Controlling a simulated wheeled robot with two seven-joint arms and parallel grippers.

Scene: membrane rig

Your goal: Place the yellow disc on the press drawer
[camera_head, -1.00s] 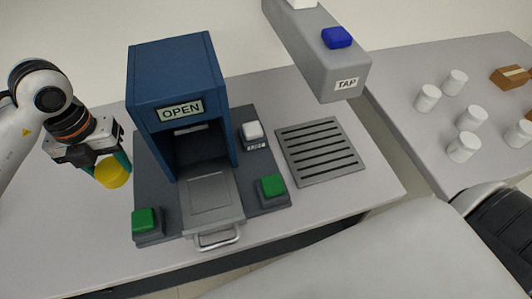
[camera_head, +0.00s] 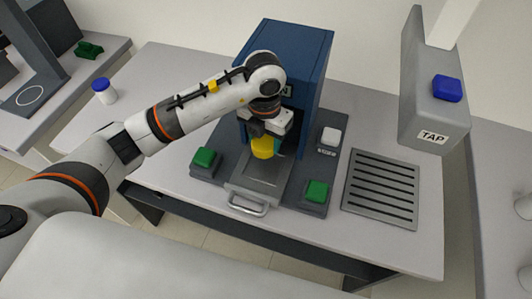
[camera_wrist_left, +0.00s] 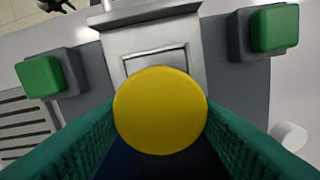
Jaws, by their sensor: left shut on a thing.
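The yellow disc (camera_head: 263,148) is held in my left gripper (camera_head: 265,140), which is shut on it. In the left wrist view the yellow disc (camera_wrist_left: 160,110) sits between the two green finger pads and hides part of the drawer behind it. The press drawer (camera_head: 257,180) is pulled out of the blue press (camera_head: 300,55), with its handle (camera_head: 248,205) toward the front. The drawer's plate (camera_wrist_left: 150,42) also shows in the left wrist view. The disc is over the inner part of the drawer; whether it touches the surface I cannot tell. My right gripper is not in view.
Green buttons stand left (camera_head: 205,158) and right (camera_head: 317,192) of the drawer. A white button (camera_head: 330,138) is on the press base. A slotted grate (camera_head: 382,188) and the tap (camera_head: 432,110) with a blue button are to the right. A blue-capped jar (camera_head: 104,91) stands left.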

